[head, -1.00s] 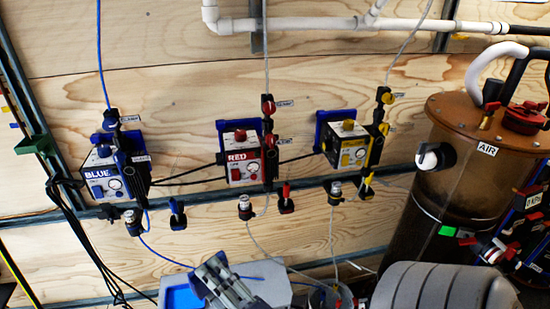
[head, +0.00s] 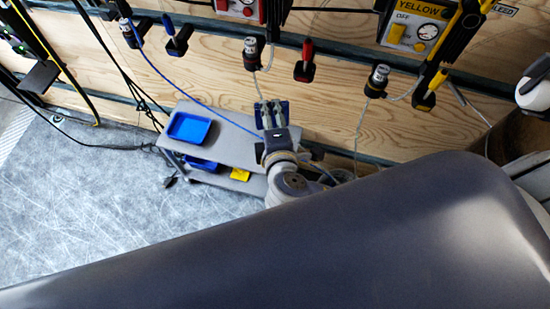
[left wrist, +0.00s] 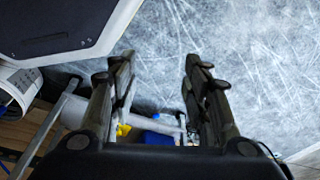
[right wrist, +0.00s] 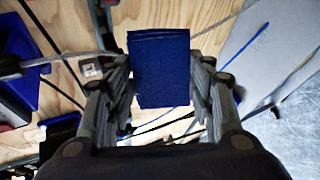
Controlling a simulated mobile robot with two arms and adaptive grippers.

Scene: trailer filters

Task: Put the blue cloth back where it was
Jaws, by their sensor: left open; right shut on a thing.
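The blue cloth (right wrist: 161,68) is a folded, layered blue block, upright between the fingers of my right gripper (right wrist: 161,90) in the right wrist view. My right gripper is shut on it. In the head view the right gripper (head: 271,115) is above the right part of a grey cart (head: 238,140), close to the wooden wall, with blue showing at its fingers. My left gripper (left wrist: 158,75) is open and empty above the floor in the left wrist view; it does not show in the head view.
An empty-looking blue tray (head: 190,128) stands on the cart's top left. Another blue tray (head: 203,165) and a yellow item (head: 240,174) are on its lower shelf. Valves and hoses hang on the wall above. The floor (head: 75,200) at left is open.

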